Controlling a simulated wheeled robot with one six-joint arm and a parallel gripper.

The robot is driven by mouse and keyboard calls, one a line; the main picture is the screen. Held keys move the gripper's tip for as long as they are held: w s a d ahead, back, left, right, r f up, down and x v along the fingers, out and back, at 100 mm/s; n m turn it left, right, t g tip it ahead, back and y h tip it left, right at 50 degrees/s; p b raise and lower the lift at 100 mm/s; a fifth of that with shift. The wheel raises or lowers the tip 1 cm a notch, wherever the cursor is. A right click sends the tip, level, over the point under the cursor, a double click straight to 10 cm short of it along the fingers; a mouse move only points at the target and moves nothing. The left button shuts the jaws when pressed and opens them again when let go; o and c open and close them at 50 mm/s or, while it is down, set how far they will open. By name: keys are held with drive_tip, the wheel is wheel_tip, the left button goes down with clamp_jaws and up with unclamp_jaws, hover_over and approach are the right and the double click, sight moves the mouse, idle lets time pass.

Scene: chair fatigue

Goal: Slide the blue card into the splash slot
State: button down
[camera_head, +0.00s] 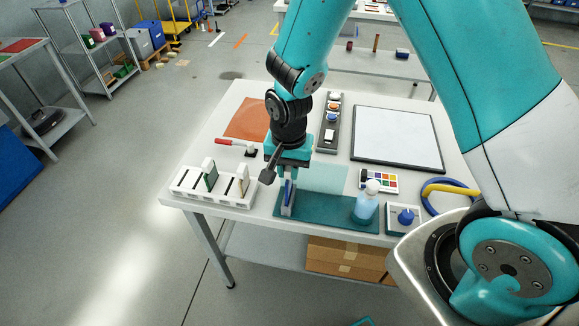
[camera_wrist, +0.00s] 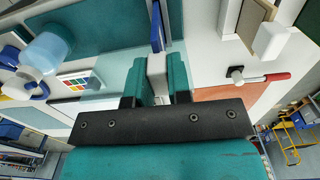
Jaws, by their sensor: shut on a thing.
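The blue card (camera_head: 288,194) is held upright in my gripper (camera_head: 287,190), above the dark teal mat (camera_head: 318,212) on the white table. In the wrist view the blue card (camera_wrist: 157,26) projects beyond the teal fingers, with a pale grey piece beside it between them. The white slotted rack (camera_head: 236,203) is to the left of my gripper, apart from the card. A green card (camera_head: 210,175) and a tan card (camera_head: 243,180) stand in it; some slots look empty. I cannot tell which slot is the splash slot.
A red-handled tool (camera_head: 228,142) lies behind the rack, near an orange mat (camera_head: 246,119). A framed white board (camera_head: 398,138) lies at the back right.

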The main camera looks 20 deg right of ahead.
drive_tip(key=shift+f+b, duration=0.85)
drive_tip(key=shift+f, duration=0.35)
drive_tip(key=c, duration=1)
unclamp_jaws()
drive_tip(key=shift+r, duration=0.1)
wheel_tip(320, 180, up, 17)
drive_tip(key=shift+r+b, duration=0.15)
drive_tip(key=shift+b, duration=0.75)
drive_tip(key=s+a+r+n+y, duration=0.1)
drive_tip(key=s+n, duration=0.3)
drive_tip(key=s, duration=0.2)
drive_tip(key=s+a+r+n+y, duration=0.1)
drive_tip(key=s+a+r+n, duration=0.1)
drive_tip(key=s+n, duration=0.3)
drive_tip(key=s+a+r+n+y, duration=0.1)
drive_tip(key=s+r+n+y, duration=0.1)
drive_tip(key=s+n, duration=0.3)
drive_tip(key=shift+s+a+r, duration=0.1)
drive_tip(key=shift+s+r, duration=0.05)
drive_tip(key=shift+s, duration=0.5)
drive_tip(key=shift+s+a+r, duration=0.1)
drive_tip(key=shift+s, duration=0.5)
